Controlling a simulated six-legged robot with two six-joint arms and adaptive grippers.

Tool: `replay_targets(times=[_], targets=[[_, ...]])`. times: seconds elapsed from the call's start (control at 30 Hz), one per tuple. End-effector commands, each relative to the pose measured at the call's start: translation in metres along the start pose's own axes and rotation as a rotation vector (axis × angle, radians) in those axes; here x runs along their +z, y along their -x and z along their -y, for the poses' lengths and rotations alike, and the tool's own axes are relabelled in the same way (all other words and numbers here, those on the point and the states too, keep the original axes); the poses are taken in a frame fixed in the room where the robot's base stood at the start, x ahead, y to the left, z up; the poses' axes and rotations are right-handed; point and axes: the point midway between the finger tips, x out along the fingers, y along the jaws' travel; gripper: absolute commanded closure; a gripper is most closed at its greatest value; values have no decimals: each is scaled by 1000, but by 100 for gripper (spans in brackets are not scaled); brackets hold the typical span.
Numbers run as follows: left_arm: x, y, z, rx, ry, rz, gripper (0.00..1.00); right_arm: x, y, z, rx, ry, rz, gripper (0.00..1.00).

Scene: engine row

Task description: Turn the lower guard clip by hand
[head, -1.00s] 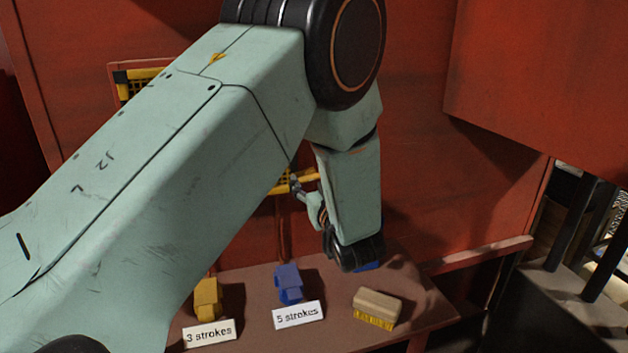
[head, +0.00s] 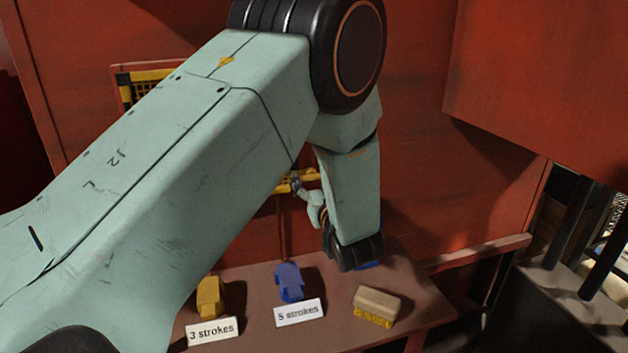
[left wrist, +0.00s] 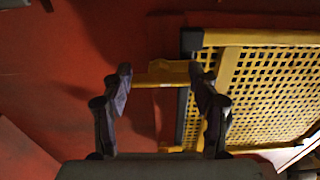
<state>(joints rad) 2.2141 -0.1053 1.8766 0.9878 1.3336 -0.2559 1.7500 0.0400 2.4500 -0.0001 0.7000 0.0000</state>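The yellow mesh guard (left wrist: 272,92) with a dark edge strip is on the red wall at the right of the left wrist view. In the head view, its upper part (head: 140,88) shows behind my arm. A yellow bar-like piece, seemingly the lower guard clip (left wrist: 160,74), sticks out left from the guard's edge. My left gripper (left wrist: 160,78) has its fingers spread, one at each side of this piece; I cannot tell whether they touch it. In the head view, my left gripper (head: 298,184) is small and partly hidden by my arm, close to the guard.
Below, a brown shelf (head: 250,300) carries a yellow block (head: 209,297) by a "3 strokes" card (head: 211,330), a blue block (head: 289,282) by a "5 strokes" card (head: 298,313), and a brush (head: 376,306). A red panel (head: 550,90) overhangs at right.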

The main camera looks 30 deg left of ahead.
Motion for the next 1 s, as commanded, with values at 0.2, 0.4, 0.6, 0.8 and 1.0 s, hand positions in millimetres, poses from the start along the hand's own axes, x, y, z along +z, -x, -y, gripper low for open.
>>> replay_targets(times=[0.2, 0.4, 0.6, 0.8, 1.0], targets=[[1, 0, 0, 1, 0, 2, 20, 0, 0, 0, 0, 0, 0, 37], [1, 0, 0, 0, 0, 4, 19, 0, 0, 0, 0, 0, 0, 37], [-4, 0, 0, 0, 1, 4, 19, 0, 0, 0, 0, 0, 0, 37], [-37, 0, 0, 1, 4, 1, 19, 0, 0, 0, 0, 0, 0, 37], [-73, -1, 1, 0, 3, 1, 19, 0, 0, 0, 0, 0, 0, 37]])
